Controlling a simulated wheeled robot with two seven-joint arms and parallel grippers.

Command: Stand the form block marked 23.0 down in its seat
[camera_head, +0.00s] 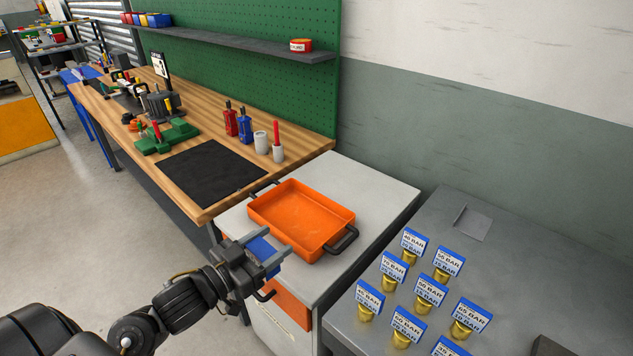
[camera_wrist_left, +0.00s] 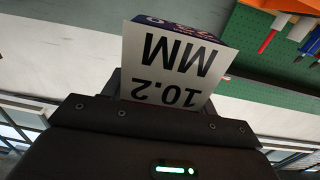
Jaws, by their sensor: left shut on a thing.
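My left gripper (camera_head: 279,252) is shut on a blue block (camera_head: 263,251) and holds it beside the front left of the orange tray. In the left wrist view the block (camera_wrist_left: 176,70) has a white label face, upside down, reading 10.2 MM. A blue edge above it carries partly cut-off characters that may be 23.0. My gripper (camera_wrist_left: 165,115) hides the block's lower part. I cannot make out the seat for this block in either view. My right gripper is not in view.
An orange tray (camera_head: 257,211) with black handles stands empty on a grey cabinet (camera_head: 385,190). Several brass-footed blocks with blue-and-white BAR labels (camera_head: 394,266) stand on the grey table (camera_head: 520,250) at right. A wooden bench (camera_head: 300,138) holds a black mat (camera_head: 211,172) and tools.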

